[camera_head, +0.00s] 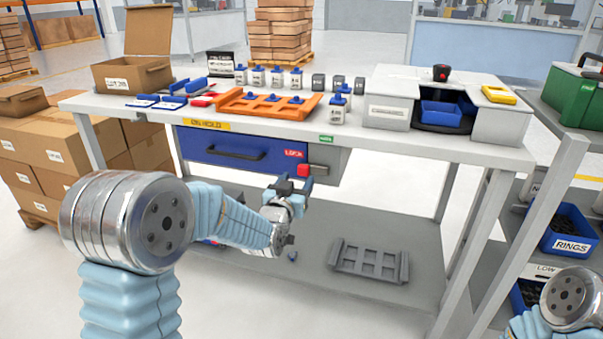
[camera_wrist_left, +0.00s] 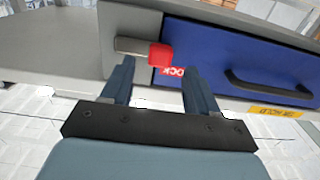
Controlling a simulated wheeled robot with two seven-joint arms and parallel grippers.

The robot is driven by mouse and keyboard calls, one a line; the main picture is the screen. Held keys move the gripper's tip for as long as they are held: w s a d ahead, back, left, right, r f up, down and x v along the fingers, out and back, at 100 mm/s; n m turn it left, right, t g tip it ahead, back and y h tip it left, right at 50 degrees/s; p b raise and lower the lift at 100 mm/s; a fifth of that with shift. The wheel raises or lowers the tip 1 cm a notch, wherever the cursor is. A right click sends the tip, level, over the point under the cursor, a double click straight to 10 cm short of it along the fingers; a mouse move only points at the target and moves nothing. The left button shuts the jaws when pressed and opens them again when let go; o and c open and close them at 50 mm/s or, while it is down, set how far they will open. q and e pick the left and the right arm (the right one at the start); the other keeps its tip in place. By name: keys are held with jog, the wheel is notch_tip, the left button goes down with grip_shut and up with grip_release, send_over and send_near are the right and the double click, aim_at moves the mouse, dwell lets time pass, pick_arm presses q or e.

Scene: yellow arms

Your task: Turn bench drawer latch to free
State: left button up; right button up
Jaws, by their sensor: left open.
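The bench drawer (camera_head: 235,150) has a blue front, a dark handle (camera_head: 236,153) and looks shut. Its latch is a metal bar (camera_head: 319,168) with a red knob (camera_head: 303,170) on the grey panel beside the drawer; the bar lies about level, with the knob end toward the red LOCK label (camera_head: 293,154). My left gripper (camera_head: 292,185) is open just in front of the knob. In the left wrist view, the knob (camera_wrist_left: 160,57) shows between and just beyond the open fingertips (camera_wrist_left: 159,70); contact cannot be told. My right gripper is out of view.
The bench top (camera_head: 380,140) overhangs the latch. It bears an orange rack (camera_head: 262,105), several small bottles and a grey unit with a blue bin (camera_head: 440,114). A grey tray (camera_head: 368,262) lies on the lower shelf.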

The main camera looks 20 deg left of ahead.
aim_at(302, 172)
pick_arm(q)
jog(key=shift+w, duration=1.9)
grip_shut()
